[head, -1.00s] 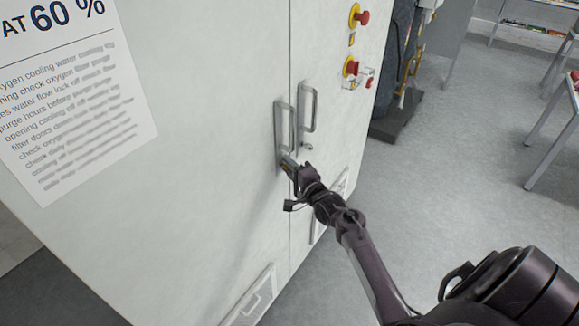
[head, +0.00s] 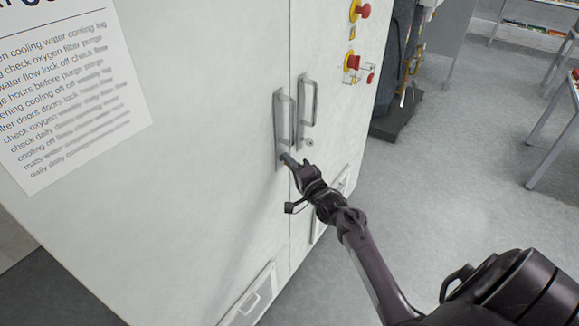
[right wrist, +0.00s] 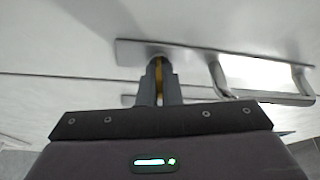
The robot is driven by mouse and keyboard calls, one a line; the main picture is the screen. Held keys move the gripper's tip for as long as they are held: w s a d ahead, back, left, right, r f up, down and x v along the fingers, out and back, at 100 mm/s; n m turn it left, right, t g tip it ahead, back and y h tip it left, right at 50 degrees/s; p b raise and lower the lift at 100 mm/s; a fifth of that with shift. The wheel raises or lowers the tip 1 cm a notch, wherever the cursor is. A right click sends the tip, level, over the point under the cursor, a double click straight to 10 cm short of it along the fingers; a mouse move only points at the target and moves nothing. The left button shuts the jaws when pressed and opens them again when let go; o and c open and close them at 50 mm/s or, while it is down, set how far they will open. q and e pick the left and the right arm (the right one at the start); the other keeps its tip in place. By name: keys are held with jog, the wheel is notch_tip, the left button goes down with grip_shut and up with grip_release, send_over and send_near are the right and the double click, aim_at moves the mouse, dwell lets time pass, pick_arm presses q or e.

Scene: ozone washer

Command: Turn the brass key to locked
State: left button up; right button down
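The brass key (right wrist: 159,72) shows in the right wrist view as a narrow gold strip between the two grey fingers of my right gripper (right wrist: 160,88). The fingers are close together on either side of it, at the end of the left door's metal handle plate (right wrist: 135,50). In the head view my right gripper (head: 287,159) is at the lower end of that plate, and the key is hidden there. The key's exact angle cannot be read. My left gripper is not in view.
Two upright bar handles stand beside the door seam, the left (head: 285,115) and the right (head: 308,100). A small round lock (head: 309,142) is below the right one. Red buttons (head: 352,62) are higher up. Open floor (head: 455,200) lies to the right.

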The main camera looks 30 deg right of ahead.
jog(key=n+y+b, duration=0.2)
jog(key=n+b, duration=0.2)
jog(key=n, duration=0.1)
jog(key=n+t+y+b, duration=0.1)
jog(key=n+y+b, duration=0.1)
jog(key=n+b, duration=0.2)
jog(key=n+t+y+b, duration=0.1)
jog(key=n+b, duration=0.3)
jog(key=n, duration=0.1)
jog(key=shift+f+n+y+b, duration=0.3)
jog(key=shift+f+n+y, duration=0.05)
jog(key=shift+n+y, duration=0.05)
jog(key=n+y+b, duration=0.1)
jog(key=n+b, duration=0.1)
jog(key=n, duration=0.1)
jog(key=shift+a+r+n+y, duration=0.1)
jog(key=shift+n+y, duration=0.2)
jog(key=shift+y, duration=0.1)
jog(key=shift+r+n+g+y+b, duration=0.1)
jog(key=shift+n+g+y+b, duration=0.25)
jog(key=shift+n+b, duration=0.25)
jog(key=c, duration=1.6)
grip_release()
jog(key=shift+r, duration=0.1)
jog(key=shift+s, duration=0.1)
